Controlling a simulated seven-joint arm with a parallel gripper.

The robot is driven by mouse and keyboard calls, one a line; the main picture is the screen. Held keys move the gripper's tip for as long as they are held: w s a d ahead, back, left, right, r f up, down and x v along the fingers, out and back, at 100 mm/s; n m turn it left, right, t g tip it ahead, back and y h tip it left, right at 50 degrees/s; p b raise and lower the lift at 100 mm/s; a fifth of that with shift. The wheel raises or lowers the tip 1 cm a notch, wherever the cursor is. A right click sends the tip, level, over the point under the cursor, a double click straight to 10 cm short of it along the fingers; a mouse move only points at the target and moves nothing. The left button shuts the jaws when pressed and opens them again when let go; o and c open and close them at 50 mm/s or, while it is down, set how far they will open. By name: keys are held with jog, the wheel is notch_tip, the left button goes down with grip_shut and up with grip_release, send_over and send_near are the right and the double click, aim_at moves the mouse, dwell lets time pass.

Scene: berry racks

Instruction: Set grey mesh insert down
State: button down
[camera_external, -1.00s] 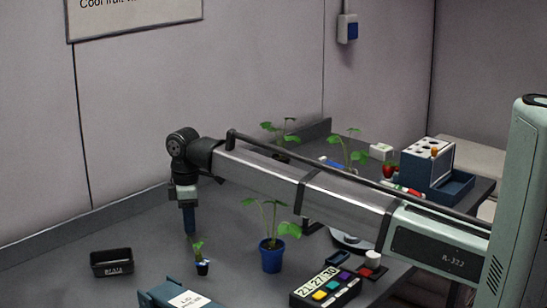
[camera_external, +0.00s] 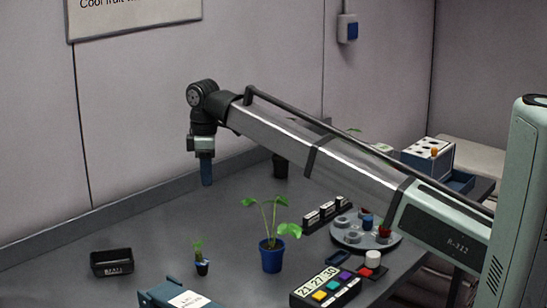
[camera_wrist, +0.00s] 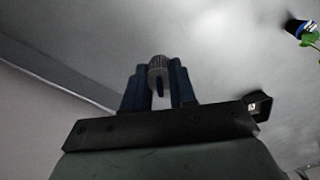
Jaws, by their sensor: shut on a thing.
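My gripper (camera_external: 206,172) hangs pointing down above the dark table, toward the back wall. In the wrist view its blue fingers (camera_wrist: 159,85) are shut on a small grey ribbed piece, the grey mesh insert (camera_wrist: 157,65). The insert sits between the fingertips, its lower part hidden by them. In the external view the insert is too small or hidden to make out. The gripper looks clear of the table, with nothing visible touching the insert from below.
A black labelled tray (camera_external: 111,262) lies at front left. A small potted seedling (camera_external: 202,268) and a larger plant in a blue pot (camera_external: 271,258) stand mid-table. A grey round carousel (camera_external: 350,240) with several cups is at right, beside a coloured-button box (camera_external: 325,288). Table around the gripper looks free.

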jog(key=w+d+m, duration=0.3)
jog(key=w+d, duration=0.8)
jog(key=d, duration=0.1)
jog(key=shift+s+d+f+m, duration=0.1)
jog(key=shift+f+m, duration=1.55)
jog(key=shift+f, duration=0.85)
jog(key=shift+s+d+f+m, duration=0.1)
jog(key=shift+f+m, duration=1.55)
jog(key=shift+f, duration=0.8)
jog(key=c, duration=0.9)
grip_release()
jog(key=shift+f, duration=0.1)
notch_tip(320, 180, up, 12)
jog(key=shift+r, duration=0.15)
